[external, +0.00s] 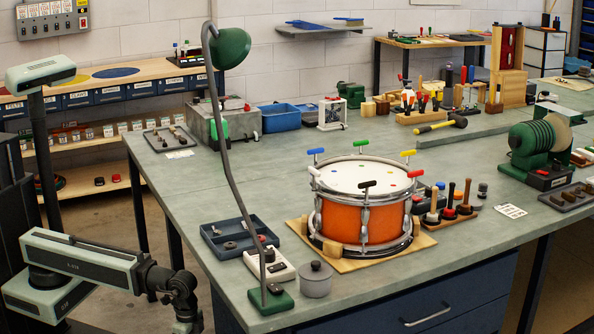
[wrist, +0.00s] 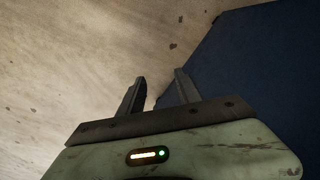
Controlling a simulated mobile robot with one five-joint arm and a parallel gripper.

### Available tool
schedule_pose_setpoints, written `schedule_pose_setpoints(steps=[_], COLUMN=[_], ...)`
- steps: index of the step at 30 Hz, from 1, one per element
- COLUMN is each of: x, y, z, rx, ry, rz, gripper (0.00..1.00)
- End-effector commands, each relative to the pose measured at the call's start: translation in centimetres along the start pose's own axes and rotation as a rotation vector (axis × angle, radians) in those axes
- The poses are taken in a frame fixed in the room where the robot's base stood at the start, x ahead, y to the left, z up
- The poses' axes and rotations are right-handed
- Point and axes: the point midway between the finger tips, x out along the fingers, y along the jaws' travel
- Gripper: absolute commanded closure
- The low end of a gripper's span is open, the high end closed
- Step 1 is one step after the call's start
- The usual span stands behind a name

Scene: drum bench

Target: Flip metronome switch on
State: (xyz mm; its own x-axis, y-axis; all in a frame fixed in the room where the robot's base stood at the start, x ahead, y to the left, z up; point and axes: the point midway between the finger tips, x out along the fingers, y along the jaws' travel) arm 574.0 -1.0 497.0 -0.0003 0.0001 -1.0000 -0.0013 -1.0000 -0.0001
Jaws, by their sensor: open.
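The small cream box with dark parts on its top (external: 270,265) sits near the bench's front left corner; I take it for the metronome, but its switch is too small to make out. My arm is at the lower left, off the bench, and my gripper is cut off below the external view. In the wrist view my gripper (wrist: 160,92) shows two fingers standing apart with nothing between them. It faces the floor and a dark blue panel (wrist: 265,70). The metronome is not in the wrist view.
A green desk lamp (external: 232,48) has its base (external: 271,300) in front of the cream box. A grey lidded pot (external: 316,281) stands right of it, a dark tray (external: 211,232) behind left. An orange drum (external: 345,221) stands further right on the bench (external: 235,200).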

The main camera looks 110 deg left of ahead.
Motion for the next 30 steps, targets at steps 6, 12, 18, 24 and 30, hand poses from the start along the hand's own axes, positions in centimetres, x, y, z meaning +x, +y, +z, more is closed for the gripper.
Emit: schedule_pose_setpoints(steps=[6,12,18,24,30], x=[-0.4,-6.8,-13.9,-20.9,-26.6], y=[2.4,6.0,8.8,11.9,13.3], z=[-2.6,-6.1,-8.1,-10.1,-10.7], rx=[-0.072,-0.135,-0.128,-0.122,-0.073], ry=[0.098,0.188,0.21,0.233,0.211], rz=[0.068,0.146,0.169,0.196,0.172], gripper=[1.0,1.0,1.0,1.0,1.0])
